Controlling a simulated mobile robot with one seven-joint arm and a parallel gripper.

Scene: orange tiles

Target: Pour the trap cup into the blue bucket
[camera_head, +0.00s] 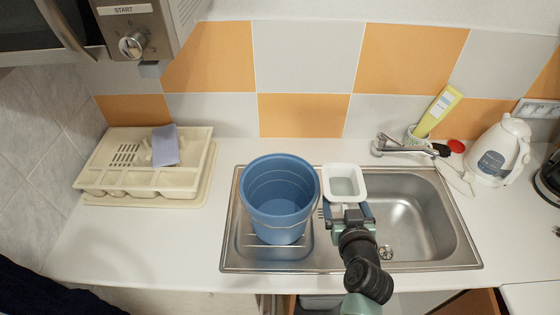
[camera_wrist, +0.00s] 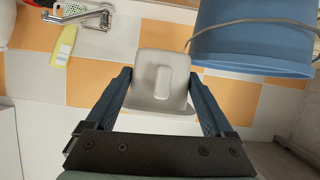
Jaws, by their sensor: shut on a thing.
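The blue bucket (camera_head: 278,200) stands upright on the drainboard at the left of the sink. The trap cup (camera_head: 345,182) is a white, squarish cup with its open top showing in the head view. My gripper (camera_head: 349,212) is shut on it and holds it just right of the bucket. In the wrist view, the cup (camera_wrist: 161,82) sits between the two fingers of my gripper (camera_wrist: 161,95). The bucket (camera_wrist: 255,40) is at the upper right there. What is inside the cup is not clear.
The steel sink (camera_head: 425,225) lies right of the cup, with a tap (camera_head: 400,148) behind it. A white kettle (camera_head: 500,152) stands at the right. A cream dish rack (camera_head: 145,165) stands at the left. A microwave (camera_head: 130,30) hangs at the upper left.

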